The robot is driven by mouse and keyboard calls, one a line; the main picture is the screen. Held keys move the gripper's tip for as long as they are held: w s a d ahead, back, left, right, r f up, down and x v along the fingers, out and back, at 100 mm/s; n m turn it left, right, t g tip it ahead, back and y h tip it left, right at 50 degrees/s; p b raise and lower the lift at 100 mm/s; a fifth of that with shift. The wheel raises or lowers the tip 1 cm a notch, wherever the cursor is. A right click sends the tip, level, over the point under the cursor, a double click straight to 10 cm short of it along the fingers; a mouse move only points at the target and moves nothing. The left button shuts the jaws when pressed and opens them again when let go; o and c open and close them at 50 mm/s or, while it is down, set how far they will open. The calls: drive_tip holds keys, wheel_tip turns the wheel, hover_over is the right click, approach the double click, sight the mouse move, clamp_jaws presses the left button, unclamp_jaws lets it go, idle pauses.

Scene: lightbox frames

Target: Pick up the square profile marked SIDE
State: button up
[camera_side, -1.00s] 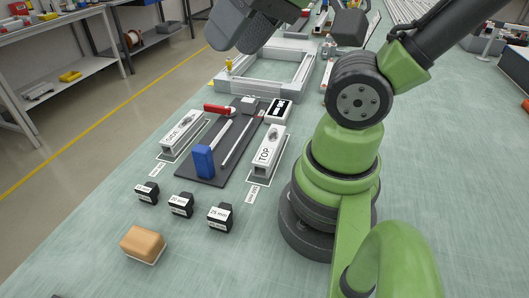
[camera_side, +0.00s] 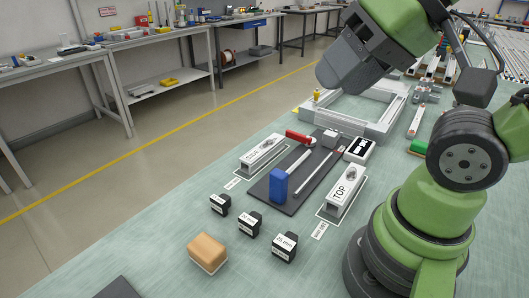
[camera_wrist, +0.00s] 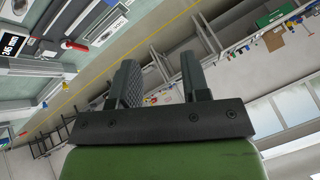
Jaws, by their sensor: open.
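The square profile marked SIDE (camera_side: 262,153) is a pale bar lying on an outlined spot left of the dark mat. A second pale profile marked TOP (camera_side: 344,187) lies right of the mat. In the side view my gripper's grey body (camera_side: 345,66) is raised above the bench, beyond and to the right of the SIDE profile, well clear of it. A pale labelled bar, probably the SIDE profile (camera_wrist: 107,29), shows at upper left there.
The dark mat (camera_side: 262,188) bears a blue block (camera_side: 279,185), a red-handled tool (camera_side: 299,137) and thin rods. A small display (camera_side: 359,150) sits near its far end. Several black blocks and a tan block (camera_side: 207,253) stand in front. A pale frame (camera_side: 376,120) lies behind.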

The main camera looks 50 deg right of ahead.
idle(0.3)
drive_tip(key=o, duration=0.6)
drive_tip(key=shift+c, duration=0.2)
